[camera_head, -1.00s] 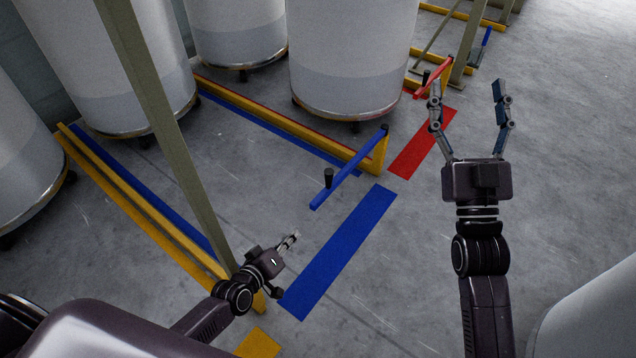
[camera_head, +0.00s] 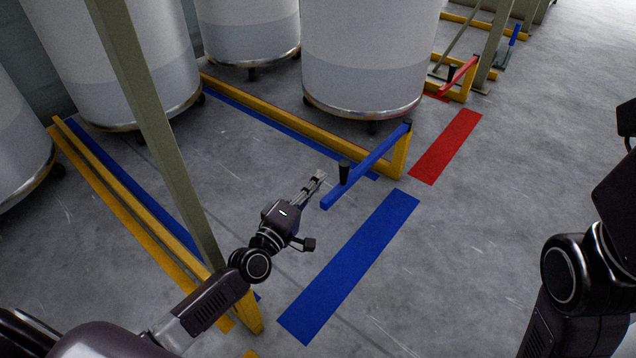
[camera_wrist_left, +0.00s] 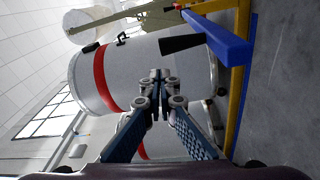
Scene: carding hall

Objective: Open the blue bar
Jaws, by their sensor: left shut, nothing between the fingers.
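The blue bar (camera_head: 368,168) is hinged at the end of a yellow floor rail and reaches out at an angle over the floor. A black upright knob (camera_head: 344,173) stands near its free end. My left gripper (camera_head: 318,177) is shut and empty, just left of the bar's free end and close to the knob. In the left wrist view the shut fingertips (camera_wrist_left: 161,78) point ahead, with the blue bar (camera_wrist_left: 222,40) and the dark knob (camera_wrist_left: 181,44) at upper right. My right arm is at the right edge; its fingers are out of the picture.
Large white cans (camera_head: 368,55) stand behind the yellow rail (camera_head: 290,128). An olive post (camera_head: 150,120) rises beside my left arm. A blue floor stripe (camera_head: 350,265) and a red one (camera_head: 445,146) mark clear floor. A red bar (camera_head: 459,75) is farther back.

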